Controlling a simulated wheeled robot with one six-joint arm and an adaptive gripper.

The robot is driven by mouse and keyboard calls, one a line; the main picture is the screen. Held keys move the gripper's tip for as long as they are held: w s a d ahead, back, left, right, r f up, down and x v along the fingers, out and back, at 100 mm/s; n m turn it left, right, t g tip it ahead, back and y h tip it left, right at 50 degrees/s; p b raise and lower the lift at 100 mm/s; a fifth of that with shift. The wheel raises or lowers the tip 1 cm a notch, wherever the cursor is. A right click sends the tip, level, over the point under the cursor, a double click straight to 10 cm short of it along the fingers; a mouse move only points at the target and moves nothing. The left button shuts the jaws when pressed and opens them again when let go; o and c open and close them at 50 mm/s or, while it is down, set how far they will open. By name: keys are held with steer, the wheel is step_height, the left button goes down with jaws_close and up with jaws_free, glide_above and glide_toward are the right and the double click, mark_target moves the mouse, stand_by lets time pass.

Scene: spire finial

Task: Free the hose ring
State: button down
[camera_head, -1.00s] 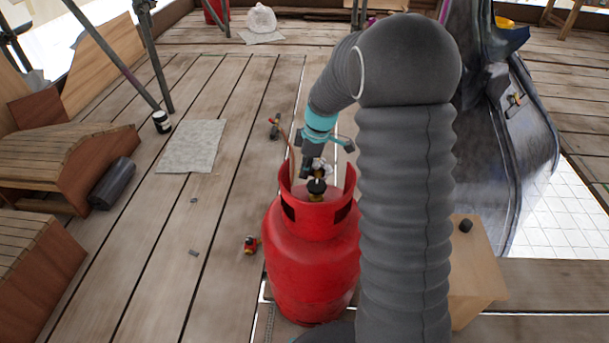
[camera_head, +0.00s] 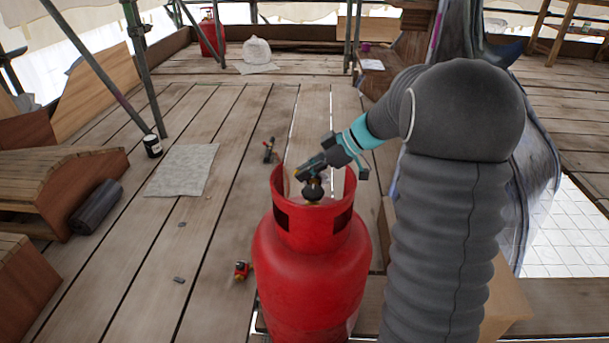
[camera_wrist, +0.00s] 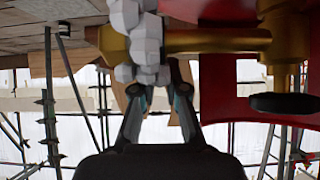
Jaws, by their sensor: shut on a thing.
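A red gas cylinder (camera_head: 312,265) stands upright on the boards, with a red collar round its top. A black knob (camera_head: 313,188) sits inside the collar; a black disc (camera_wrist: 285,104) also shows in the wrist view. A brass fitting (camera_wrist: 215,41) runs sideways there, with white faceted lumps (camera_wrist: 146,42) clustered around it where the hose ring seems to be. My gripper (camera_head: 303,172) reaches in over the collar from the upper right, tilted. In the wrist view its fingertips (camera_wrist: 160,88) are shut on the lumpy ring and partly hidden by it.
A grey mat (camera_head: 183,170) and black roll (camera_head: 96,206) lie farther left. Scaffold poles (camera_head: 145,70) stand behind. The boards between are mostly clear.

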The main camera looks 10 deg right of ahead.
stand_by(0.4)
steer(key=c, duration=1.2)
jaws_free()
steer(key=v, duration=1.2)
steer(key=shift+s, duration=0.1)
steer(key=s+a+r+m+t+h+p, duration=0.1)
steer(key=s+a+r+m+h+p, duration=0.1)
steer(key=s, duration=0.7)
steer(key=s+a+r+m+h+p, duration=0.3)
steer(key=s+a+m+h+p, duration=0.1)
steer(key=s+m, duration=0.3)
steer(key=s+a+r+m+t+h+p, duration=0.1)
steer(key=s+a+r+m+h+p, duration=0.1)
steer(key=s, duration=0.9)
steer(key=a+m+h+p, duration=0.1)
steer(key=a+m+p, duration=0.1)
steer(key=m, duration=0.1)
steer(key=shift+r+t+h+p, duration=0.3)
steer(key=shift+p, duration=0.05)
